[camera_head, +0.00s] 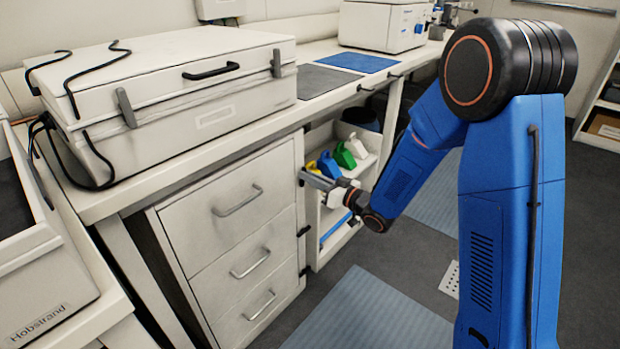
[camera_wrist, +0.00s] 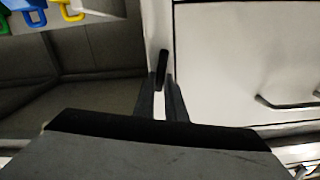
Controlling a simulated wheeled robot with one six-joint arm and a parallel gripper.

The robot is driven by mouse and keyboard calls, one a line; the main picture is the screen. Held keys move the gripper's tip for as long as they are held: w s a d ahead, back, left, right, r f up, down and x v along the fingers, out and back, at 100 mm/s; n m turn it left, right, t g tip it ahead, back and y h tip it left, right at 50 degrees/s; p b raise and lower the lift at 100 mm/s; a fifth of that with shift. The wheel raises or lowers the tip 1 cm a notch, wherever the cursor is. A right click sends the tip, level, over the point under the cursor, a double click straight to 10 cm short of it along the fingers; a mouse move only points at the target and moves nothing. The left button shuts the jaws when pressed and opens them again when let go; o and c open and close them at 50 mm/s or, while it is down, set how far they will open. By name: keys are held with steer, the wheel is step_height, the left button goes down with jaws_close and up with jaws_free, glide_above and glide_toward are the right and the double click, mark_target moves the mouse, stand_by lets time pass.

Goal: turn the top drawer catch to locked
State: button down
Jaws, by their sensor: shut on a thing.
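The top drawer (camera_head: 205,210) is closed in the grey-white cabinet, with a bar handle on its front. The top drawer catch is a small dark tab on the cabinet's right front edge; in the wrist view the catch (camera_wrist: 162,68) stands nearly upright in the picture, tilted slightly. My gripper (camera_head: 307,178) reaches it from the right. In the wrist view my gripper (camera_wrist: 161,90) has its two dark fingers shut around the near end of the catch. In the head view the gripper hides most of the catch.
Two lower drawers have similar dark catches (camera_head: 303,230). The bench above carries a large white case (camera_head: 180,85). A drawer handle (camera_wrist: 285,103) lies right of my fingers.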

steer(key=shift+w+d+f+m, duration=0.15)
steer(key=shift+f+m, duration=0.1)
steer(key=shift+m, duration=2.3)
steer(key=shift+w+d+f+m, duration=0.1)
steer(key=shift+f+m, duration=0.1)
steer(key=shift+m, duration=2.4)
steer(key=shift+w+d+f+m, duration=0.15)
steer(key=shift+f+m, duration=0.1)
steer(key=shift+m, duration=2.3)
steer(key=c, duration=1.8)
jaws_free()
